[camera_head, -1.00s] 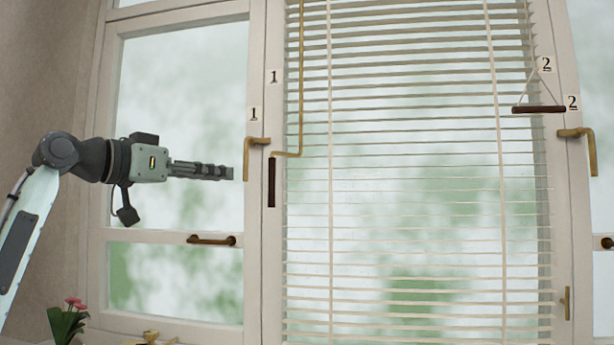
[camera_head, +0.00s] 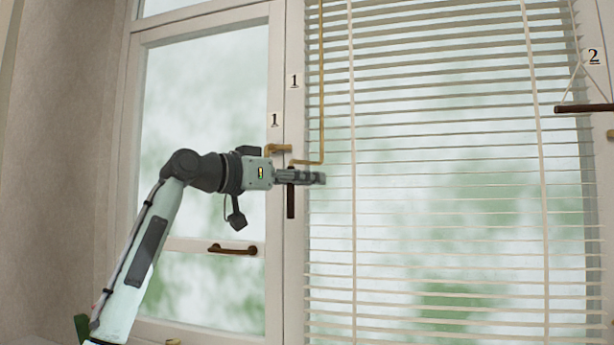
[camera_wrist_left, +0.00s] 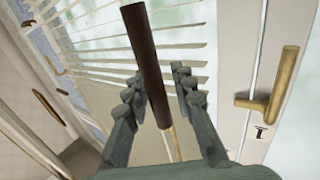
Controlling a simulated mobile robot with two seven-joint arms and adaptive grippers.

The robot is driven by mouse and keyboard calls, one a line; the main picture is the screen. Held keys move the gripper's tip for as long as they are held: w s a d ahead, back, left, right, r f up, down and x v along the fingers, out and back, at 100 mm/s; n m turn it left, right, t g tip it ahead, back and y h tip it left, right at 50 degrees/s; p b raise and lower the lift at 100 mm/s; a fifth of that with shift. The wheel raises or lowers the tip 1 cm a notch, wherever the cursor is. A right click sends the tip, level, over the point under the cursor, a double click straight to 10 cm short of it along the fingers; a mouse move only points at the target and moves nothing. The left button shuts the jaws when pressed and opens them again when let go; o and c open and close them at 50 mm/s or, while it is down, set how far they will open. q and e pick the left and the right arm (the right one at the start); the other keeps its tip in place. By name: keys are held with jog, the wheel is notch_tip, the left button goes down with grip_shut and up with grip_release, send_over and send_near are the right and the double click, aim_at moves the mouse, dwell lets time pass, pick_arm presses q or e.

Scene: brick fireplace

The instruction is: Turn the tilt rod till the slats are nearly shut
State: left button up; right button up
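The tilt rod (camera_head: 322,80) is a thin brass rod hanging at the left side of the white blind. Its bottom bends into a crank with a dark brown handle (camera_head: 290,203), which hangs upright. The blind's slats (camera_head: 450,150) are tilted with gaps between them, and blurred green shows through. My left gripper (camera_head: 318,178) is level at the upper part of the handle. In the left wrist view the dark handle (camera_wrist_left: 146,55) lies between the two open fingers (camera_wrist_left: 160,92), with a gap visible on both sides. My right gripper is out of view.
A brass window latch (camera_head: 278,149) sits just above my gripper, close to the rod. A brown pull handle (camera_head: 232,249) is on the left sash. A dark bar on a cord (camera_head: 585,108), labelled 2, hangs at the right.

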pick_arm(q)
jog(key=shift+w+d, duration=0.1)
grip_shut()
dwell(0.3)
